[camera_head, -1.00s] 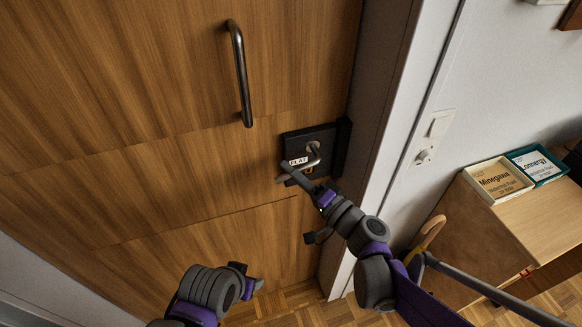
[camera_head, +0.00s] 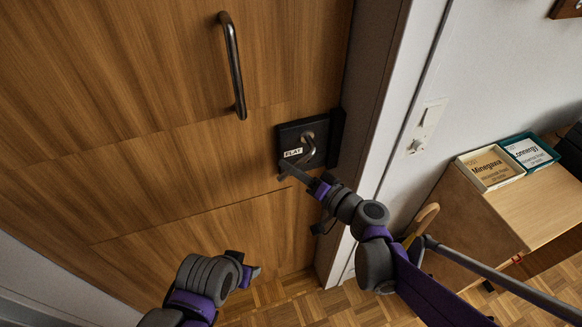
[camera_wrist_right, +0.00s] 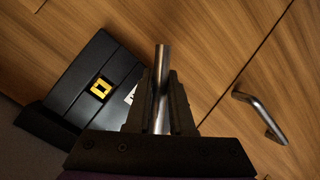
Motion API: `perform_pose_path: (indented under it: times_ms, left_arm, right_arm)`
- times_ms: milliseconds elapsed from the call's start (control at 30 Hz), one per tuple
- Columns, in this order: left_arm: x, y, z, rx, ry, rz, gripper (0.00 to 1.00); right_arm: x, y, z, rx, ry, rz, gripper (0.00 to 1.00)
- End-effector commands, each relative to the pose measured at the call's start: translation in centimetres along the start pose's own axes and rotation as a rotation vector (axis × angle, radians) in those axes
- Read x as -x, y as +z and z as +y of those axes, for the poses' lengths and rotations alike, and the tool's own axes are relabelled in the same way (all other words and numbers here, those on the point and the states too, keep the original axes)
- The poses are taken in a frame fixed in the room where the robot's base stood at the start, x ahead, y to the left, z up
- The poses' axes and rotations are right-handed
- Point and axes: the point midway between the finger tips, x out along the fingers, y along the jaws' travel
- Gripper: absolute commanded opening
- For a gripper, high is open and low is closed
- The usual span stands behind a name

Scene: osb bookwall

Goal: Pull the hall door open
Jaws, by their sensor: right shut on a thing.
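The wooden hall door (camera_head: 150,165) fills the left and middle of the head view and looks shut or nearly so. Its metal lever handle (camera_head: 309,151) sits on a black lock plate (camera_head: 290,133) with a "FLAT" label. My right gripper (camera_head: 287,171) is shut on the lever, whose rod (camera_wrist_right: 162,62) runs between the fingers in the wrist view. The fingers hide part of the lever. A long vertical pull bar (camera_head: 235,65) is higher on the door; it also shows in the wrist view (camera_wrist_right: 262,115). My left gripper (camera_head: 247,268) is low in front of the door, empty; its finger gap is unclear.
The pale door frame (camera_head: 385,130) stands close right of the lock. A light switch (camera_head: 428,118) is on the wall. A wooden cabinet (camera_head: 535,205) with two labelled trays is at right. A curved wooden handle (camera_head: 424,220) shows beside it. Parquet floor (camera_head: 290,298) shows below.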

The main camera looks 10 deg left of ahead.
Motion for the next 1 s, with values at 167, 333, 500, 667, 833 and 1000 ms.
perform_pose_path:
  times_ms: [167,333,500,667,833,1000]
  left_arm:
    - [0.0,0.0,0.0,0.0,0.0,0.0,0.56]
    - [0.0,0.0,0.0,0.0,0.0,0.0,0.56]
    - [0.0,0.0,0.0,0.0,0.0,0.0,0.56]
    - [0.3,-0.2,0.0,0.0,0.0,0.001,0.56]
    - [0.5,-0.3,0.0,0.0,0.0,0.002,0.56]
    - [0.5,-0.3,0.0,0.0,0.0,0.002,0.56]
  right_arm:
    - [0.0,0.0,0.1,0.001,0.002,0.001,0.0]
    - [-1.6,-0.9,0.6,0.0,0.001,0.001,0.0]
    - [-5.8,-3.2,2.0,0.0,0.001,0.001,0.0]
    - [-9.9,-5.1,3.1,0.0,0.001,0.001,0.0]
    - [-12.9,-6.2,3.8,0.0,0.001,0.001,0.0]
    - [-13.9,-6.5,4.1,0.0,0.001,0.001,0.0]
